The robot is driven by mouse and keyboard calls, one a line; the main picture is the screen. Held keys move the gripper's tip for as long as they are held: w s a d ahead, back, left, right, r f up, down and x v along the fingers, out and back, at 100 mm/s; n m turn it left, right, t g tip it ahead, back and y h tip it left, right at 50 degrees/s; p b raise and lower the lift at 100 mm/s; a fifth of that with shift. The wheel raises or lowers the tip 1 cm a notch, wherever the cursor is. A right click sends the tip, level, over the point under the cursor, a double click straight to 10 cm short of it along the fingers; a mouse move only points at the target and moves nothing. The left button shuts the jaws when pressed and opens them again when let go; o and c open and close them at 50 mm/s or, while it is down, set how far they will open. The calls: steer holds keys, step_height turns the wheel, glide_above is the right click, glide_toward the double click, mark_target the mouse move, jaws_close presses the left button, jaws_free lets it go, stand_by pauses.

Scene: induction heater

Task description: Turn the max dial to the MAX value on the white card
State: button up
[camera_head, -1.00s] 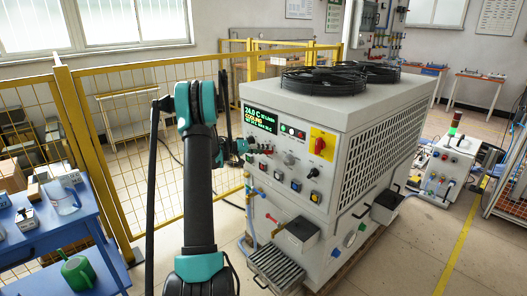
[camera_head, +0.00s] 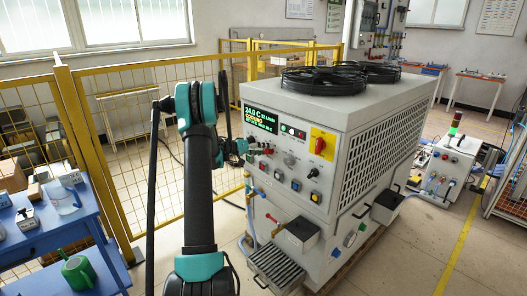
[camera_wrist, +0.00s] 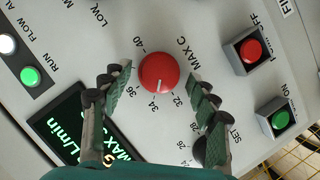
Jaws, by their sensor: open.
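The max dial is a round red knob (camera_wrist: 159,72) with a white pointer line, seen in the wrist view on the grey panel labelled MAX C. Its pointer faces down in the picture, between the 34 and 32 marks. My gripper (camera_wrist: 160,90) is open, with one finger on each side of the knob and a visible gap on both sides. In the head view my gripper (camera_head: 238,148) is at the left part of the heater's front panel and hides the dial.
A green button (camera_wrist: 30,76) and a lit display (camera_wrist: 78,125) lie left of the dial. A red button (camera_wrist: 251,50) and another green button (camera_wrist: 281,118) are to its right. A yellow fence (camera_head: 120,150) and a blue table (camera_head: 45,235) stand left of the heater (camera_head: 300,190).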

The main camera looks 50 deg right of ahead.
steer(key=v, duration=1.2)
stand_by(0.3)
steer(key=s+a+f+n+t+y, duration=0.1)
steer(key=s+a+n+t+y, duration=0.2)
steer(key=a, duration=1.1)
steer(key=s+a+f+n+t+y, duration=0.1)
steer(key=s+a+n+t+y, duration=0.2)
steer(key=a, duration=1.1)
steer(key=s+a+f+n+t+y, duration=0.2)
steer(key=s+a+n+t+y, duration=0.1)
steer(key=a, duration=1.1)
steer(key=shift+n, duration=0.5)
steer(key=s+a+f+n+y, duration=0.1)
steer(key=s+a, duration=0.2)
steer(key=a, duration=0.1)
steer(key=s+a+f+n+y, duration=0.1)
steer(key=s+a+f+y, duration=0.1)
steer(key=a, duration=0.3)
steer(key=s+a+f+n+t+y, duration=0.1)
steer(key=s+a, duration=0.3)
steer(key=shift+s+a+f+y, duration=0.2)
steer(key=shift+s+a+y, duration=0.1)
steer(key=shift+a, duration=0.1)
steer(key=shift+c, duration=0.2)
